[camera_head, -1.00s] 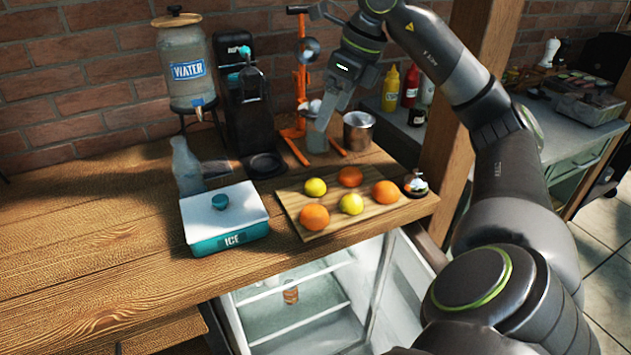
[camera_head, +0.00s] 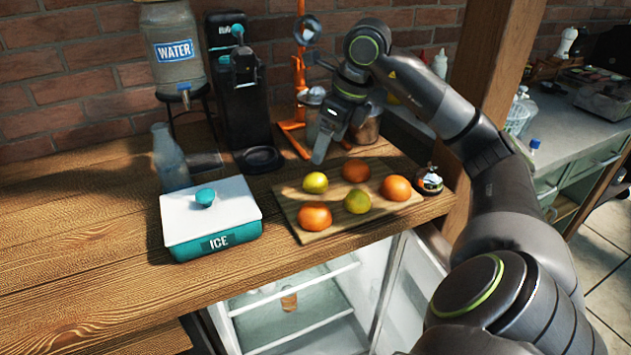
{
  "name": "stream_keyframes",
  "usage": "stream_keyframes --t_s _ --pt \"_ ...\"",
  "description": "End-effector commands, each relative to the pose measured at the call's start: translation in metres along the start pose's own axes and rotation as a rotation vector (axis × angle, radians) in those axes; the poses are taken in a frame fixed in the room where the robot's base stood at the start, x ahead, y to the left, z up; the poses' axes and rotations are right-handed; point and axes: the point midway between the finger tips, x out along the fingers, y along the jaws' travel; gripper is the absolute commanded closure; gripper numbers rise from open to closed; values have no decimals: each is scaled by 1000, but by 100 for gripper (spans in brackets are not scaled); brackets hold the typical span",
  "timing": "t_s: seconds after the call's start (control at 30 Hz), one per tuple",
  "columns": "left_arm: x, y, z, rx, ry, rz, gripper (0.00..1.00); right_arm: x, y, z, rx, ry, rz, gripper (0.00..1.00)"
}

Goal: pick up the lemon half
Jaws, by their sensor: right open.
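A yellow lemon-like fruit (camera_head: 315,183) lies at the back left of the wooden cutting board (camera_head: 290,202). A second, greener-yellow fruit (camera_head: 357,202) lies near the board's front middle. I cannot tell from this view which of them is a cut half. My right gripper (camera_head: 330,144) is open and empty, pointing down. It hangs above and behind the back edge of the board, close to the back-left yellow fruit and apart from it. My left gripper is not in view.
Oranges (camera_head: 314,217), (camera_head: 355,171) and (camera_head: 396,188) surround the yellow fruits closely. An ice box (camera_head: 210,220) and a glass bottle (camera_head: 170,158) stand left. A metal cup (camera_head: 367,127) and an orange juicer stand (camera_head: 292,140) are behind the gripper. An open fridge (camera_head: 300,315) is below the counter.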

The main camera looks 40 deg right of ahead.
Motion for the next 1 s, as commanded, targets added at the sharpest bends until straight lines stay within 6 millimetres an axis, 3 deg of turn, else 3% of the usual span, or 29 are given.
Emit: stream_keyframes --t_s 0.13,0.43,0.7,1.0 --pt "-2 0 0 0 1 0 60 28 1 0 0 1 5 25" --pt "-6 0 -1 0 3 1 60 51 1 0 0 0 3 25" --pt "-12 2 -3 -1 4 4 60 88 3 -2 0 -1 5 25" --pt "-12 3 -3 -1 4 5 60 94 3 -3 -1 -2 1 25"
